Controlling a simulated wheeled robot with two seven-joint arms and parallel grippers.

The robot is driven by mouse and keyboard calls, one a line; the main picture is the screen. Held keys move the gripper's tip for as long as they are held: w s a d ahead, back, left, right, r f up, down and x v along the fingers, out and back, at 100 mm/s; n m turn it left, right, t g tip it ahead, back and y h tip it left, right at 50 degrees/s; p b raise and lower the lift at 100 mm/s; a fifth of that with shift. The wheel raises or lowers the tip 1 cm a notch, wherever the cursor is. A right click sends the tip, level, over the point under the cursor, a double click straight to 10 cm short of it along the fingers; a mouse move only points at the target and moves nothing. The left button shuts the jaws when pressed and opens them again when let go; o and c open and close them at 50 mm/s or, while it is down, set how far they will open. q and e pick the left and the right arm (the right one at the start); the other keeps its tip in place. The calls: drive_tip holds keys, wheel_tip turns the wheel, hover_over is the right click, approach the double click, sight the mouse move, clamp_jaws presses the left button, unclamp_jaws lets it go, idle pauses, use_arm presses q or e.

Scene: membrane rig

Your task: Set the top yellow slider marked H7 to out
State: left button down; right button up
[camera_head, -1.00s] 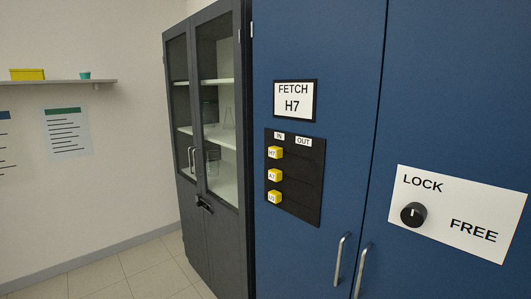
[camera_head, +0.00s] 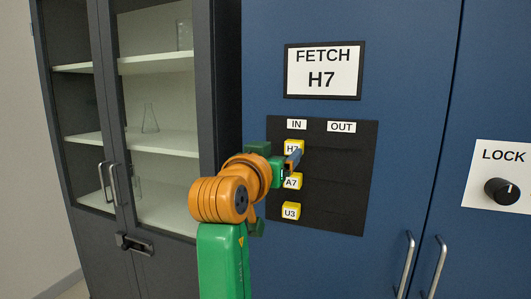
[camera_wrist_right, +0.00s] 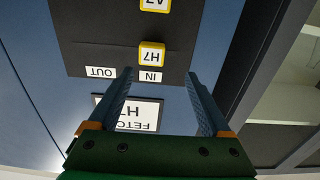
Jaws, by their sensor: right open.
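The yellow H7 slider (camera_head: 293,146) is the top one on the black panel (camera_head: 337,185), at the left under the IN label (camera_head: 296,124). The OUT label (camera_head: 341,127) is at the panel's right. My right gripper (camera_head: 294,161) is in front of the panel's left side and covers part of H7. In the right wrist view, upside down, the H7 slider (camera_wrist_right: 152,55) shows just beyond and between the spread fingertips of my open right gripper (camera_wrist_right: 159,75). I cannot tell that they touch it. My left gripper is not in view.
Below H7 are yellow sliders A7 (camera_head: 292,181) and U3 (camera_head: 290,211), both under IN. A sign reading FETCH H7 (camera_head: 323,70) is above. Door handles (camera_head: 407,262) and a LOCK knob (camera_head: 502,191) are to the right. A glass-door cabinet (camera_head: 218,70) stands left.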

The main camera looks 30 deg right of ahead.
sight(293, 145)
drive_tip(key=w+d+p, duration=0.1)
drive_tip(key=d, duration=0.1)
drive_tip(key=w+d+p, duration=0.1)
drive_tip(key=d, duration=0.1)
drive_tip(key=w+d+p, duration=0.1)
drive_tip(key=d, duration=0.1)
drive_tip(key=shift+d+r, duration=0.25)
drive_tip(key=shift+d, duration=0.15)
drive_tip(key=shift+w+f, duration=0.15)
drive_tip(key=shift+w, duration=0.1)
drive_tip(key=shift+a, duration=0.3)
clamp_jaws()
